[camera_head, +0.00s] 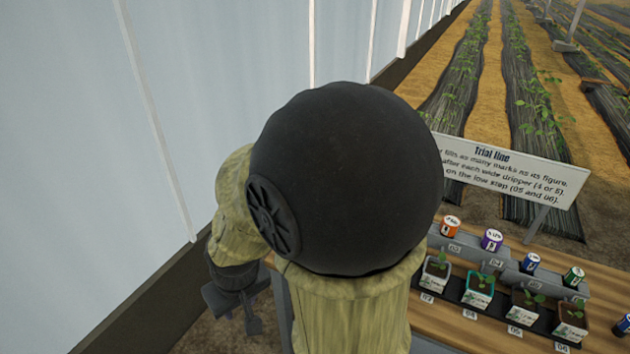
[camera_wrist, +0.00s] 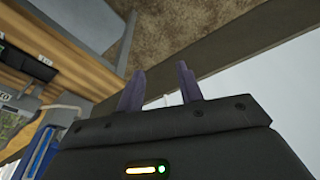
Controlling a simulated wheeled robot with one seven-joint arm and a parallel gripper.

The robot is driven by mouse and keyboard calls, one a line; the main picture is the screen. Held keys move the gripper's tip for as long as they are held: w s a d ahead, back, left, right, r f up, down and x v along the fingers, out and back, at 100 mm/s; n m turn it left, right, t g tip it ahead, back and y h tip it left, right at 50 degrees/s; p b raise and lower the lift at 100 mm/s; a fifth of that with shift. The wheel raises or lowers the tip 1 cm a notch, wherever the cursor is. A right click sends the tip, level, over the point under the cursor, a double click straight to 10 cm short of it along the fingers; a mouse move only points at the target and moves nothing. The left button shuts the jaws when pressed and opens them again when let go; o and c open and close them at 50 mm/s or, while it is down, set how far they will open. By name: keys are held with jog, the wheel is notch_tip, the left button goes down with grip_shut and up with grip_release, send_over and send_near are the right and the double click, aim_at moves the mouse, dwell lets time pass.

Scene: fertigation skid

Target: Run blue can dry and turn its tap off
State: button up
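A small blue can with a white label (camera_head: 530,262) stands on the grey step at the right of the head view, between a purple can and a green can. Another dark blue can (camera_head: 622,325) is cut off by the right edge; I cannot tell which one the task means. No tap can be made out on either. My gripper (camera_wrist: 160,88) shows two purple-grey fingers apart with nothing between them in the wrist view. In the head view my gripper (camera_head: 235,300) hangs low at left, away from the cans, partly hidden by my arm.
Orange (camera_head: 450,226), purple (camera_head: 491,240) and green (camera_head: 573,276) cans stand along the step. Several potted seedlings (camera_head: 479,290) sit in front on a dark tray. A "Trial line" sign (camera_head: 510,168) stands behind. A pale wall (camera_head: 200,100) runs along the left. My arm blocks the middle.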

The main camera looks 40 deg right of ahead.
jog(key=shift+w, duration=0.25)
jog(key=shift+o, duration=0.6)
jog(key=shift+s+a, duration=0.1)
jog(key=shift+s, duration=0.2)
jog(key=o, duration=0.4)
jog(key=shift+c, duration=0.2)
jog(key=o, duration=0.5)
jog(key=w+m+t, duration=0.1)
jog(key=w, duration=0.1)
jog(key=w+f+m+t, duration=0.1)
jog(key=w, duration=0.2)
jog(key=w+f+m+t, duration=0.1)
jog(key=w, duration=0.2)
jog(key=shift+b, duration=0.3)
jog(key=w+d+f+m+t+h, duration=0.25)
jog(key=w+d+m, duration=0.2)
jog(key=w, duration=0.25)
jog(key=d+r+m+h, duration=0.1)
jog(key=d+m+h, duration=0.1)
jog(key=d+h, duration=0.2)
jog(key=s+d+r+m+g+h+b, duration=0.1)
jog(key=d+r+m+h, duration=0.1)
jog(key=d+h, duration=0.2)
jog(key=s+d+r+m+h, duration=0.1)
jog(key=d+m+h, duration=0.1)
jog(key=d+h, duration=0.2)
jog(key=shift+d+r+h, duration=0.2)
jog(key=shift+h, duration=0.85)
